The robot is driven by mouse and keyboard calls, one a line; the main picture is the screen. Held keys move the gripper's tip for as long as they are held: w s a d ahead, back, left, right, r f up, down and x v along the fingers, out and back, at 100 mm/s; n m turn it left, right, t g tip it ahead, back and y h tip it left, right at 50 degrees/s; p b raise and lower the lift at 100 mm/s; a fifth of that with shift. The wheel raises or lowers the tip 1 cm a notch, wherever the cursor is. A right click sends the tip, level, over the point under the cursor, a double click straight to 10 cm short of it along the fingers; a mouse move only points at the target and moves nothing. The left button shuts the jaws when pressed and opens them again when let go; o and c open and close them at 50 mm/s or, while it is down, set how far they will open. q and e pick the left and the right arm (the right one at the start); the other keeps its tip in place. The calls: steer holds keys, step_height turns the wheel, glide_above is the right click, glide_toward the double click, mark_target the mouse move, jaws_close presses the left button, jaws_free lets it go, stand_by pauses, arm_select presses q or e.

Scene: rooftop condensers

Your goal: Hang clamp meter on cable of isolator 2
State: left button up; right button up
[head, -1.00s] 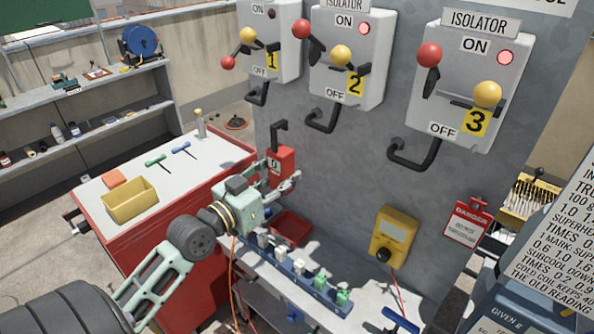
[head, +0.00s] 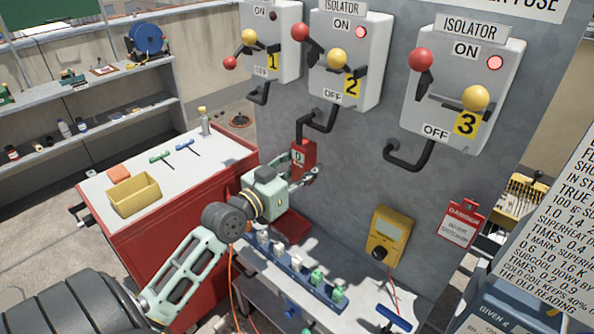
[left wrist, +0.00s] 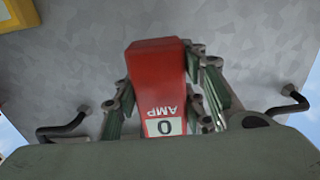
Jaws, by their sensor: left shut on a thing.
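The red clamp meter (head: 304,155) is upright in my left gripper (head: 312,174), which is shut on its body. In the left wrist view the meter (left wrist: 156,85) sits between the fingers, its display reading 0. Its dark hook points up, at the end of the black cable of isolator 2 (head: 322,124). Hook and cable overlap in the head view; I cannot tell whether the hook is around the cable, touching it or in front of it. The isolator 2 box (head: 352,60) is above, its lamp red. My right gripper is out of view.
The cables of isolator 1 (head: 259,97) and isolator 3 (head: 408,162) hang on either side. Below are a yellow meter (head: 389,235), a red danger tag (head: 461,222) and a blue strip with several plugs (head: 290,270). A red cabinet (head: 180,240) stands left.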

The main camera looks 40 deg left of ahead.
arm_select(q)
steer(key=w, duration=0.1)
steer(key=w+f+b, duration=0.1)
steer(key=w, duration=0.2)
steer(key=shift+d+f+b, duration=0.15)
steer(key=shift+f+b, duration=0.15)
stand_by(0.5)
steer(key=o, duration=1.2)
steer(key=shift+o, duration=0.9)
steer(key=shift+f, duration=0.1)
